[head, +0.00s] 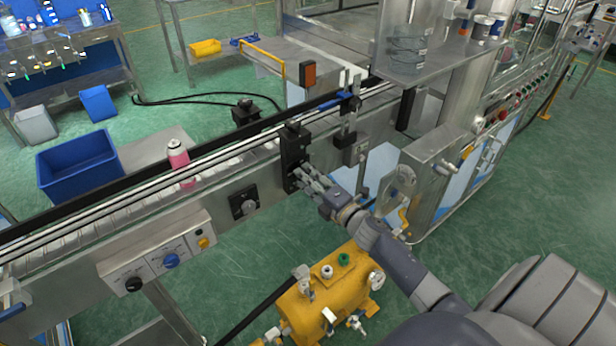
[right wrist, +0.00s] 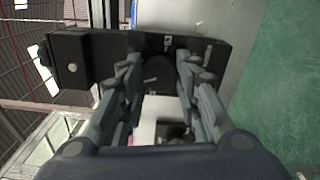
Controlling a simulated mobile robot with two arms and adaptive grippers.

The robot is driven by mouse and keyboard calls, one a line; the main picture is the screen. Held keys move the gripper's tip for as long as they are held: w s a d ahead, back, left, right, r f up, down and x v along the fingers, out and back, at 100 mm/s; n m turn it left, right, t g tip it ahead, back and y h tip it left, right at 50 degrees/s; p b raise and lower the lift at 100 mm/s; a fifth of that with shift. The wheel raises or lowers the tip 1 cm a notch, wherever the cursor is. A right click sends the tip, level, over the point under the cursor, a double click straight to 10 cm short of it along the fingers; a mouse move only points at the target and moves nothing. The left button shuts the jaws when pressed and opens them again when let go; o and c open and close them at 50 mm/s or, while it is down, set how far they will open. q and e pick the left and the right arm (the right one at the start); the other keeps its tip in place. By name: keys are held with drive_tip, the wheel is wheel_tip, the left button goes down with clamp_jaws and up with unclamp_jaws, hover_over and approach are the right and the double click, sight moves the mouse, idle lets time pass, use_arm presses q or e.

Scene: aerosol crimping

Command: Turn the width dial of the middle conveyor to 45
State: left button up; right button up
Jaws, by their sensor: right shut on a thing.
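The conveyor (head: 225,178) runs diagonally across the head view. A tall black housing (head: 293,146) is mounted on its near side, and it also shows in the right wrist view (right wrist: 85,62). My right gripper (head: 299,177) reaches the lower front of this housing. In the right wrist view its fingers (right wrist: 159,68) stand on either side of a round black dial (right wrist: 158,76) and are closed on it. The dial's scale and reading cannot be made out. My left gripper is not in view.
A pink can (head: 178,157) stands on the conveyor. Left of my gripper is another black knob (head: 247,206) on a plate. A panel with a blue knob (head: 171,261) is farther left. A yellow tank (head: 330,296) stands on the floor below my arm.

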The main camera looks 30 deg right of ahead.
drive_tip(key=shift+m+p, duration=1.15)
drive_tip(key=shift+m, duration=2.85)
drive_tip(key=shift+f, duration=0.1)
drive_tip(key=o, duration=1.1)
drive_tip(key=shift+c, duration=0.2)
drive_tip(key=s+d, duration=0.1)
drive_tip(key=s, duration=1.1)
